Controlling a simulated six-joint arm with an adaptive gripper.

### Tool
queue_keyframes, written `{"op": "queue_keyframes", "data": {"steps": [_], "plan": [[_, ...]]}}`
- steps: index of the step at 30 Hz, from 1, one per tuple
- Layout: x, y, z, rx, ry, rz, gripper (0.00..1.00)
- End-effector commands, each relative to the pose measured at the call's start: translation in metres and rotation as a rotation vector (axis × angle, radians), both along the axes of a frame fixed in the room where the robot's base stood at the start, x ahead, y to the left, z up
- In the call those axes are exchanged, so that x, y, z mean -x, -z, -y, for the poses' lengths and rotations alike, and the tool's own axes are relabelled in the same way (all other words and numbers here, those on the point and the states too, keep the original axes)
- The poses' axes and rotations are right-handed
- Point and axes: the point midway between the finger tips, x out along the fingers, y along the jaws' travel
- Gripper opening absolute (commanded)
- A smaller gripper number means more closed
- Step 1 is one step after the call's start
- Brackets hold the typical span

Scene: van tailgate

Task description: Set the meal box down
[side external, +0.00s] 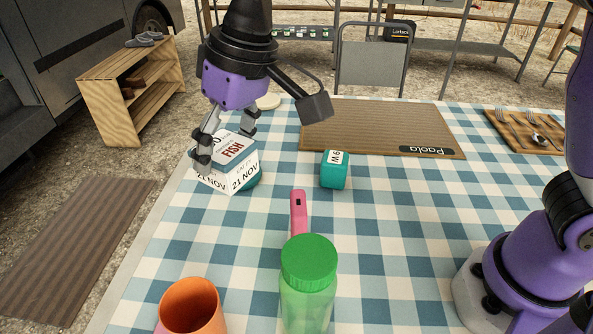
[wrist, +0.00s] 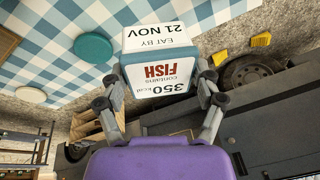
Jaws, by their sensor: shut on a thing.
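The meal box (side external: 228,163) is white with teal edges and printed labels, "FISH" and "21 NOV". It hangs tilted in my gripper (side external: 226,137) near the left edge of the checked table. In the wrist view the meal box (wrist: 160,68) sits between the two fingers of my gripper (wrist: 156,89), which is shut on its sides. A teal rounded thing (side external: 254,180) shows partly behind the box's lower right; the box hides the rest. I cannot tell whether the box touches the cloth or that thing.
A teal cube (side external: 334,174) stands right of the box. A brown mat (side external: 375,125) and cutlery board (side external: 522,130) lie behind. Bare cloth lies between them.

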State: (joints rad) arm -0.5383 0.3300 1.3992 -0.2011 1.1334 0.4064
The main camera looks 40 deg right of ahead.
Motion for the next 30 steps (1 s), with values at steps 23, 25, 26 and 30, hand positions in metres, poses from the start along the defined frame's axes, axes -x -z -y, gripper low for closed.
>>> {"op": "queue_keyframes", "data": {"steps": [23,25,26,30], "plan": [[0.082,0.002,0.262,0.004,2.252,0.001,0.28],[0.094,0.002,0.272,0.005,2.371,0.0,0.28],[0.099,0.002,0.276,0.005,2.42,0.001,0.28],[0.119,0.002,0.29,0.005,2.601,0.0,0.28]]}}
